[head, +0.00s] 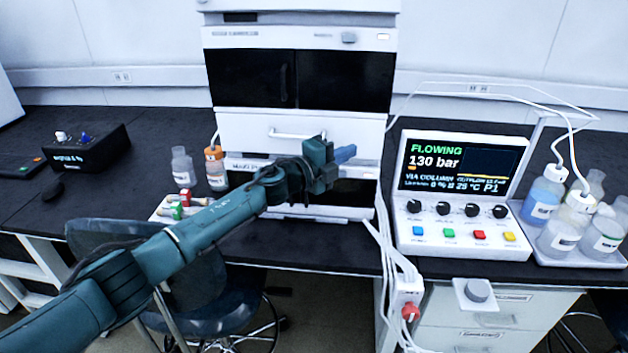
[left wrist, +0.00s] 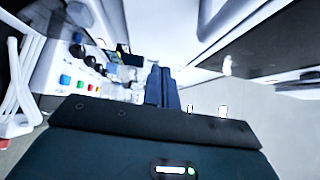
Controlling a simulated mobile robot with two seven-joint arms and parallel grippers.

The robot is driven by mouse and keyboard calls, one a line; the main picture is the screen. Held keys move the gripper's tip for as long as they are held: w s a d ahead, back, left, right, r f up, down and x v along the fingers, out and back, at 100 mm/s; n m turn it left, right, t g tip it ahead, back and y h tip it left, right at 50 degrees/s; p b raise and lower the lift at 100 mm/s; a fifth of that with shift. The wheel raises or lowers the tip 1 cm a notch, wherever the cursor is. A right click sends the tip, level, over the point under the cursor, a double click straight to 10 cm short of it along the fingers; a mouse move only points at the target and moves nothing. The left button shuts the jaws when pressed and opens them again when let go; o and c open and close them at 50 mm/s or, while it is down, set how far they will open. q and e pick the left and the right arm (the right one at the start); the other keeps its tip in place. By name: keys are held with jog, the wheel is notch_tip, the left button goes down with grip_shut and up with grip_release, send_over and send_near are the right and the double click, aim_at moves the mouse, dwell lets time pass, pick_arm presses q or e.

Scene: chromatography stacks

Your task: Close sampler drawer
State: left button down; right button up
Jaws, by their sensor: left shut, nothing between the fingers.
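The white instrument stack (head: 228,40) stands at the middle of the bench. A white drawer front (head: 240,124) with a bar handle (head: 290,134) sits below its dark doors; I cannot tell from this angle how far it stands out. My left gripper (head: 346,154) is shut and empty, in front of the stack's right part, just below and right of the handle. My left forearm hides part of the lower module with its dark opening. In the left wrist view the shut fingers (left wrist: 163,87) point ahead, with the stack's front along the right side. My right gripper is not in view.
The control box (head: 465,190) with screen and knobs stands right of the stack, with reagent bottles (head: 545,195) beyond it. White cables (head: 388,245) hang over the front edge. Small bottles (head: 183,167) stand to the left. A chair (head: 210,290) is below my left arm.

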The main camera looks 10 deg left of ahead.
pick_arm(q)
jog(key=v, duration=1)
jog(key=s+a+f+n+g+y, duration=0.1)
jog(key=s+a+f+n+y, duration=0.3)
jog(key=s+f+n+y, duration=0.45)
jog(key=s+a+f+n+g+y, duration=0.1)
jog(key=s+a+f+n+y, duration=0.2)
jog(key=s+f+n, duration=0.6)
jog(key=s+a+f+n+g+y, duration=0.1)
jog(key=s+a+n+g, duration=0.25)
jog(key=s, duration=0.75)
jog(key=s+a+f+n+g, duration=0.1)
jog(key=s+a+n+g, duration=0.25)
jog(key=s, duration=0.75)
jog(key=w+d+f+t+h+p, duration=0.3)
jog(key=w+d+t, duration=0.3)
jog(key=d, duration=0.1)
jog(key=shift+f+t, duration=0.2)
jog(key=shift+t, duration=0.2)
jog(key=c, duration=2.1)
grip_release()
jog(key=shift+w+d+m, duration=0.15)
jog(key=shift+m, duration=0.1)
